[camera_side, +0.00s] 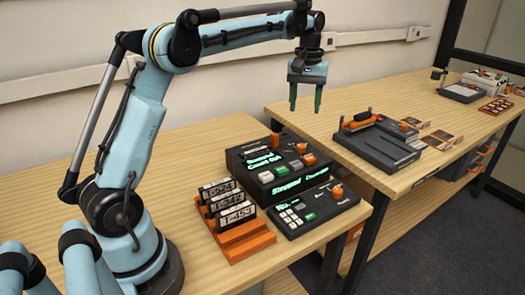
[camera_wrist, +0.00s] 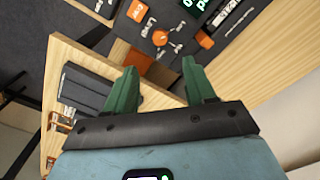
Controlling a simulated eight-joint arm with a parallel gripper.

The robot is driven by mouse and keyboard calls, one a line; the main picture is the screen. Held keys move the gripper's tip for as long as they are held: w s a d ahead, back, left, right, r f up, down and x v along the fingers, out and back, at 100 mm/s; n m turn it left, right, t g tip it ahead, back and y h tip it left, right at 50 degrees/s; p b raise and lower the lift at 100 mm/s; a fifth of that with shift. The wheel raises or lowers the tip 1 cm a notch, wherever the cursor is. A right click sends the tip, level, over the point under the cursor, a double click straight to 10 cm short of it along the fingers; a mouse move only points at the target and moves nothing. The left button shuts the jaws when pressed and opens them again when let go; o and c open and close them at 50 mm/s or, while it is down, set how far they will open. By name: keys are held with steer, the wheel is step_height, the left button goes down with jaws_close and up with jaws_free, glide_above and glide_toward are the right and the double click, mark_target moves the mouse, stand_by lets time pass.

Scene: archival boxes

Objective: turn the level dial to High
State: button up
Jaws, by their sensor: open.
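A dark control box (camera_side: 310,208) with a small green display, several buttons and an orange dial (camera_side: 337,191) stands at the front right of the near table. A larger dark console (camera_side: 275,165) with green lit text stands behind it, with an orange part (camera_side: 276,140) at its back. My gripper (camera_side: 305,104) is open and empty, pointing down well above and behind these boxes. In the wrist view its green fingers (camera_wrist: 160,76) are apart, with a round orange knob (camera_wrist: 160,38) beyond them.
An orange rack (camera_side: 240,240) of labelled archival boxes stands left of the control box. A second table across a gap carries a dark tray device (camera_side: 378,148) with an orange handle.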

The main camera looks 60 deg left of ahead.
mark_target(301, 145)
step_height(301, 145, down, 12)
steer(key=shift+r, duration=0.1)
stand_by(0.5)
jaws_close()
